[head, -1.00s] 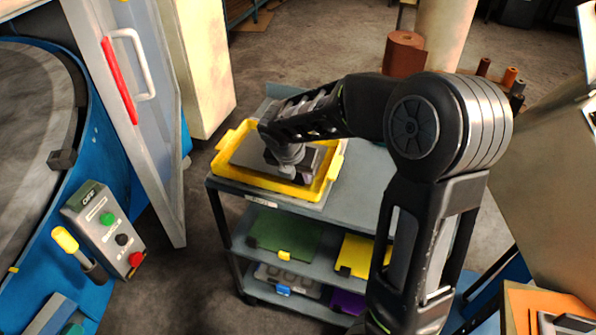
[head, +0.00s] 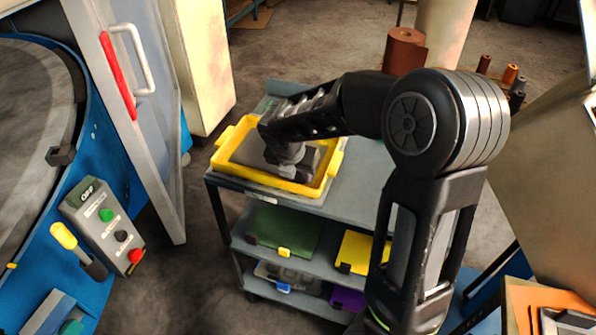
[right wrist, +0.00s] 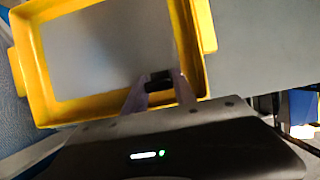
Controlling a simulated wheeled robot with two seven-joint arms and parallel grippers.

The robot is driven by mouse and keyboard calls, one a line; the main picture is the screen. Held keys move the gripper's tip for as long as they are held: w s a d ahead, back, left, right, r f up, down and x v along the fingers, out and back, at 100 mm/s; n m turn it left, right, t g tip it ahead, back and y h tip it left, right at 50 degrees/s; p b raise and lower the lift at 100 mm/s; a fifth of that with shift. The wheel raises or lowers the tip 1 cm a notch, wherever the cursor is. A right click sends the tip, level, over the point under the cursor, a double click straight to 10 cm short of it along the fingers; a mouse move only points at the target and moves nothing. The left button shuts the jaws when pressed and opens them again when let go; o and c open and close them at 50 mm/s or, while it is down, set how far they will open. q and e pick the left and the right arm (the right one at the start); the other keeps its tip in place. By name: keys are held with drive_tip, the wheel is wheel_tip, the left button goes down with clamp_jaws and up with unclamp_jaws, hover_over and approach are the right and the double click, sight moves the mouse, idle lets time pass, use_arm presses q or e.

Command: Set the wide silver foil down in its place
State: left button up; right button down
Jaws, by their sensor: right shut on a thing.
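The wide silver foil looks like a flat grey sheet (head: 247,152) inside a yellow-rimmed tray (head: 225,172) on the top of a grey cart. In the right wrist view the grey sheet (right wrist: 105,50) lies within the yellow tray walls (right wrist: 35,60), roughly parallel to them. My right gripper (head: 290,172) is over the tray's near right part. Its fingers (right wrist: 159,82) are shut on a small dark piece at the sheet's near edge, seemingly its tab. I cannot tell whether the sheet rests fully on the tray floor. My left gripper is out of view.
The cart's lower shelves hold a green sheet (head: 285,232), a yellow sheet (head: 357,250) and a purple one (head: 347,299). A blue machine with a control box (head: 105,225) and an open grey door (head: 135,130) stand at left. A brown roll (head: 404,50) stands behind.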

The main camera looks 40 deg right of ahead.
drive_tip(key=c, duration=0.9)
unclamp_jaws()
drive_tip(key=v, duration=0.7)
drive_tip(key=shift+s+a+r, duration=0.15)
drive_tip(key=shift+r, duration=0.2)
